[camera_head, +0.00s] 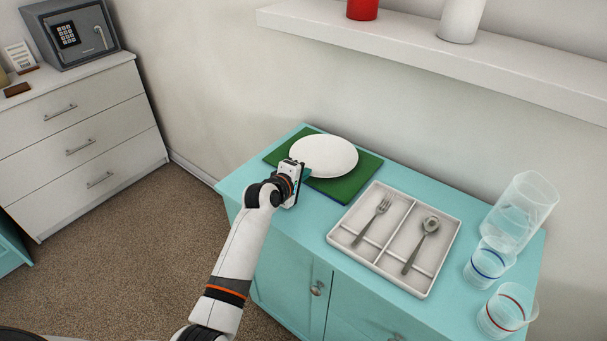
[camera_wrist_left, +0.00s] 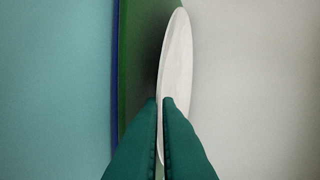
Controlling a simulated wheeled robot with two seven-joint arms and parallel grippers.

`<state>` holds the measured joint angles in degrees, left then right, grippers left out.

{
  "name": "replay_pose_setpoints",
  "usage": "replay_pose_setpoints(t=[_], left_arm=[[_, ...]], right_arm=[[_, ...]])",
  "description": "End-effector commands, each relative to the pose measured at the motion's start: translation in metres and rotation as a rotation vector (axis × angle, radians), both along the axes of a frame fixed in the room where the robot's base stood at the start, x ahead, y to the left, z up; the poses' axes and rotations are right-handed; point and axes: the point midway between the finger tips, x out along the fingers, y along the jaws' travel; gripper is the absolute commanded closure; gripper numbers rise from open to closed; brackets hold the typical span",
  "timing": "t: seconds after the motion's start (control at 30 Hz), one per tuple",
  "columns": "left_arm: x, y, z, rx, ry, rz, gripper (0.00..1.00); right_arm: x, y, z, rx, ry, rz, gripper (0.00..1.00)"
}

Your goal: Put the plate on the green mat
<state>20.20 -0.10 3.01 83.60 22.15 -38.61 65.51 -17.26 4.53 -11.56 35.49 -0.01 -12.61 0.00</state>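The white oval-looking plate (camera_head: 325,157) is over the green mat (camera_head: 352,188) at the back left of the teal cabinet top. It covers much of the mat and reaches past its back edge in the head view. My left gripper (camera_head: 305,173) is at the plate's near left rim. In the left wrist view the green fingers (camera_wrist_left: 160,101) are close together with the plate's rim (camera_wrist_left: 178,62) between them. The mat (camera_wrist_left: 140,50) is shadowed beside the plate; whether they touch is unclear. My right gripper is out of view.
A white cutlery tray (camera_head: 338,237) with a fork and spoon stands right of the mat. A clear pitcher (camera_head: 520,210) and two glasses stand at the right end. A wall shelf (camera_head: 400,50) runs above. A dark blue strip (camera_wrist_left: 116,70) edges the mat.

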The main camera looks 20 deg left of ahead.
Motion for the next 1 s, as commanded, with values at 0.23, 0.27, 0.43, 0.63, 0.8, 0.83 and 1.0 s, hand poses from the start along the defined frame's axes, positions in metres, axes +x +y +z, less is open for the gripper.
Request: replay_pose_setpoints(t=[0.23,0.27,0.43,0.63,0.8,0.83,1.0], left_arm=[[0.0,0.0,-0.002,-0.001,0.001,0.0,0.88],[0.0,0.0,-0.002,-0.001,0.001,0.0,0.88],[0.0,0.0,0.001,0.0,-0.001,0.0,0.88],[-0.021,0.005,0.009,-0.001,0.0,0.0,0.88],[-0.053,0.011,0.023,0.0,-0.001,0.0,0.88],[-0.059,0.013,0.025,0.0,0.001,0.0,0.88],[-0.088,0.019,0.037,0.0,0.0,0.0,0.88]], right_arm=[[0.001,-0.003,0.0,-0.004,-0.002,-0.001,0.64],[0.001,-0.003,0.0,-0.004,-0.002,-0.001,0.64],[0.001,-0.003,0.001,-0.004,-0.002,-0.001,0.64],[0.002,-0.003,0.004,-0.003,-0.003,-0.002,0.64],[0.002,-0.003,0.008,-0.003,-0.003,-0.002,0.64],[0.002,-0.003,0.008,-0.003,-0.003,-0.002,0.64],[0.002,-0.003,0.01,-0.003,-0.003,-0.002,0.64]])
